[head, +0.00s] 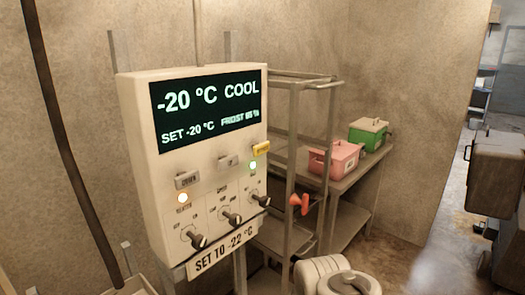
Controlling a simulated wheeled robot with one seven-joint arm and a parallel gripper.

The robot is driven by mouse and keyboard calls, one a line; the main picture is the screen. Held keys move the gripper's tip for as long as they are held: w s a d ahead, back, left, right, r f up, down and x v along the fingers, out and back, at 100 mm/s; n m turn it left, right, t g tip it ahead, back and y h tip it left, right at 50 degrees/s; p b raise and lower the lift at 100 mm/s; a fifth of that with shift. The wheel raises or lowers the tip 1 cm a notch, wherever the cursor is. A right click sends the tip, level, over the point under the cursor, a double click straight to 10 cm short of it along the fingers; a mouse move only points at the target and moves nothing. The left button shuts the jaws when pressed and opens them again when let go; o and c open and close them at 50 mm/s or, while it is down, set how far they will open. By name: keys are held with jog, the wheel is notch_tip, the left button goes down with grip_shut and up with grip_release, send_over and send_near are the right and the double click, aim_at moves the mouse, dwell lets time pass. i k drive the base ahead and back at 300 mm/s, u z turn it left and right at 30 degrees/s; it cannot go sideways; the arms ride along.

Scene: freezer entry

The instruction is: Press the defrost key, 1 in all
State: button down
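A white control box (143,150) is mounted at the left, facing me at an angle. Its dark display (207,108) reads -20 °C COOL, SET -20 °C and a frost percentage that looks like 85 %. Below it is a row of three keys: a grey left key (187,180), a grey middle key (228,161) and a yellow right key (261,149). Their lettering is too small to read, so I cannot tell which is the defrost key. My gripper is not in view.
Three dark knobs (231,218) stick out below the keys, above a "SET TO -22 °C" label (220,254). A metal rack (291,150) with an orange-red piece (299,203) stands close right. A pink box (333,161) and a green box (368,133) sit on a bench behind.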

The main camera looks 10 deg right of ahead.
aim_at(258, 149)
jog(key=u, duration=3.8)
jog(key=k, duration=0.95)
jog(key=z, duration=1.05)
